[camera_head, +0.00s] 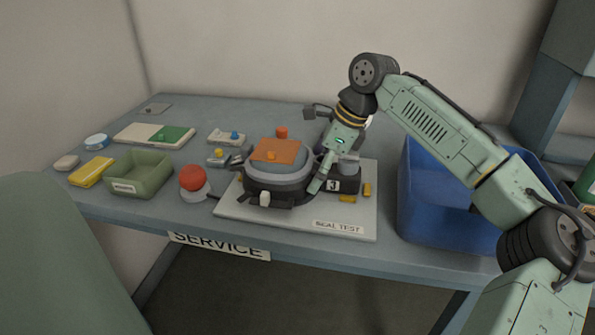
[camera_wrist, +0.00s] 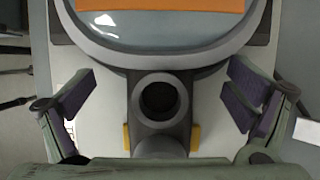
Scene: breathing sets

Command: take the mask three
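The mask marked 3 (camera_head: 278,182) lies on the pale seal test board (camera_head: 235,208). It has a grey rounded body with an orange patch on top, and a dark block with the label 3 (camera_head: 333,186) at its right end. In the wrist view the mask's rim (camera_wrist: 160,50) fills the top, and a dark round port (camera_wrist: 160,118) sticks out below it. My gripper (camera_head: 330,174) is low over this end. In the wrist view its fingers (camera_wrist: 160,98) stand wide apart on both sides of the port, with gaps and no visible contact.
A blue bin (camera_head: 425,205) stands close on the right. A red ball (camera_head: 193,178) on a grey base, a green tray (camera_head: 140,175), a yellow block (camera_head: 92,172) and small parts lie left. Small yellow pieces (camera_head: 367,189) flank the port end. The front bench strip is clear.

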